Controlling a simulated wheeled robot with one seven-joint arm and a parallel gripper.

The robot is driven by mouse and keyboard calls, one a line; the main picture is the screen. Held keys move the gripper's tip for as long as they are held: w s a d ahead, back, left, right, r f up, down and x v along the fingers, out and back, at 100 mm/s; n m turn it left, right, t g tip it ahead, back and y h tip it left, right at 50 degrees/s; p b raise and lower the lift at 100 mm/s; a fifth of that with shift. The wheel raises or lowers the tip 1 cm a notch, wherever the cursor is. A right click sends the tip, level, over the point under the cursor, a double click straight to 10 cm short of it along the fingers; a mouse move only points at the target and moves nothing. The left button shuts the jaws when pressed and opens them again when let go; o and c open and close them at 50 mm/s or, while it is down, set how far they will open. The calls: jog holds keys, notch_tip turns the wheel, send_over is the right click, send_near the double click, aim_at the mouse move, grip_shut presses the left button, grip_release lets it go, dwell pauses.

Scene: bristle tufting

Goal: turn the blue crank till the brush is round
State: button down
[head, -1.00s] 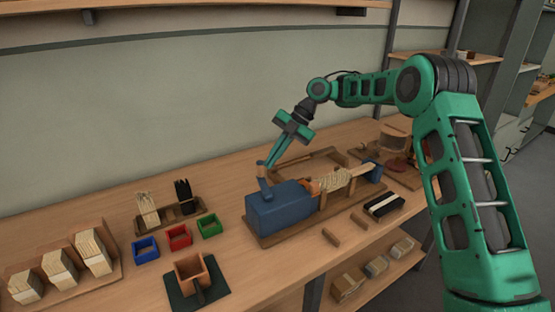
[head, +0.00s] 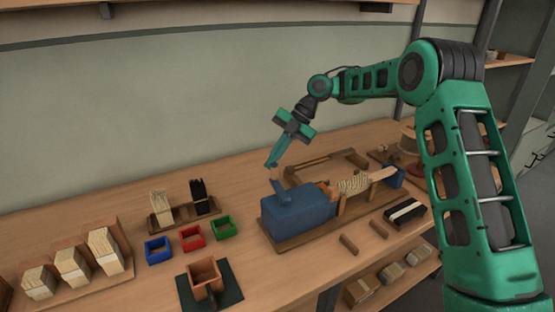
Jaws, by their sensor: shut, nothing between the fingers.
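The blue crank (head: 280,187) stands up from the left end of the blue box (head: 303,215) on the wooden machine. My gripper (head: 271,165) is shut and points down at the crank's upper end. Its fingertips are at or just above the crank; I cannot tell whether they touch. The brush (head: 353,185) lies along the machine to the right of the box, pale and uneven in outline, with an orange part at its left. Whether it is round is too small to tell.
Red (head: 191,237), green (head: 222,227) and blue (head: 158,250) trays sit left of the machine. A bristle stand (head: 180,217) is behind them, and a brown box (head: 204,278) in front. Wood blocks (head: 70,263) stand far left. Bare table lies behind the crank.

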jog(key=shift+s+a, duration=0.1)
jog(key=shift+a, duration=0.3)
dwell(1.1)
